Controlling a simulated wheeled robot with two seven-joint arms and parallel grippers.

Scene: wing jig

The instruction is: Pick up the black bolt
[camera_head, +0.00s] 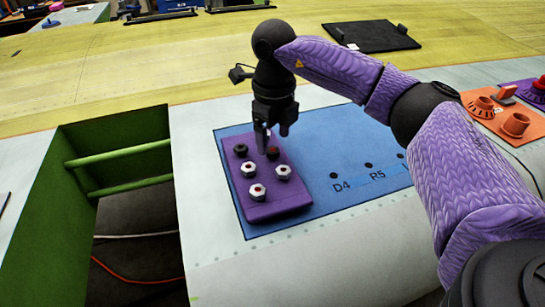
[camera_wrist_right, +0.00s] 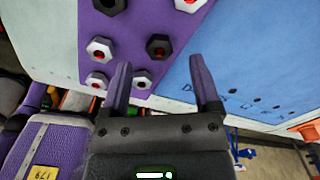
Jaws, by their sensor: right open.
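A purple block (camera_head: 262,211) holds several hex pieces. Two are black: one (camera_head: 240,149) at its back left and one (camera_head: 273,152) with a reddish centre at its back right. Both show in the right wrist view, the plain one (camera_wrist_right: 110,5) at the top edge and the red-centred one (camera_wrist_right: 159,46) in line with the gap between my fingers. Silver hex pieces (camera_head: 257,191) sit in front. My right gripper (camera_head: 270,140) is open, pointing down over the block's back right part, its fingers partly covering that area. Its fingers (camera_wrist_right: 160,62) hold nothing. My left gripper is out of view.
The block rests on a blue mat (camera_head: 330,151) with printed labels and dark holes. A black tray (camera_head: 370,36) lies behind, and an orange panel with orange parts (camera_head: 514,124) is at right. A green-walled opening (camera_head: 120,205) lies left.

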